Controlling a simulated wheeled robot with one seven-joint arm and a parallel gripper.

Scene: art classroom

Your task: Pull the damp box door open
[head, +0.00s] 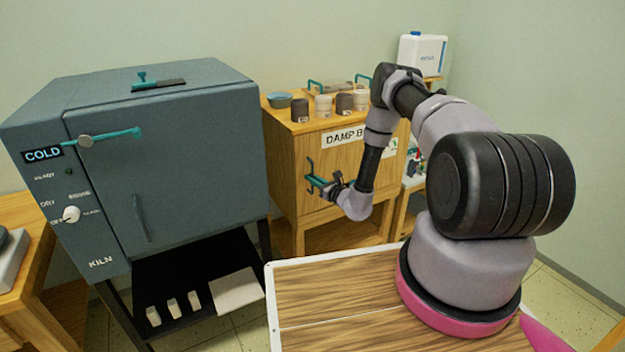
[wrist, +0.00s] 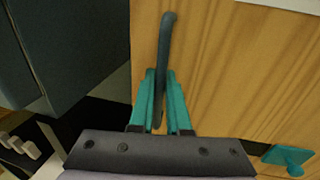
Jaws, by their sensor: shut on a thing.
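The damp box (head: 283,150) is a light wooden cabinet with a "DAMP B..." label, part of it hidden by my arm. Its door (wrist: 225,60) looks closed, with no gap that I can see. A dark teal vertical bar handle (wrist: 167,40) stands on the door near its left edge. It also shows small in the head view (head: 310,168). My gripper (wrist: 161,80) has its teal fingers on both sides of the handle's lower part and is shut on it. In the head view, my gripper (head: 322,184) is at the door front.
A grey kiln (head: 170,180) marked "COLD" stands close on the left of the damp box. Pots (head: 324,106) and a bowl (head: 279,100) stand on top of the box. A teal fitting (wrist: 287,158) shows lower right in the wrist view. Floor space before the box is narrow.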

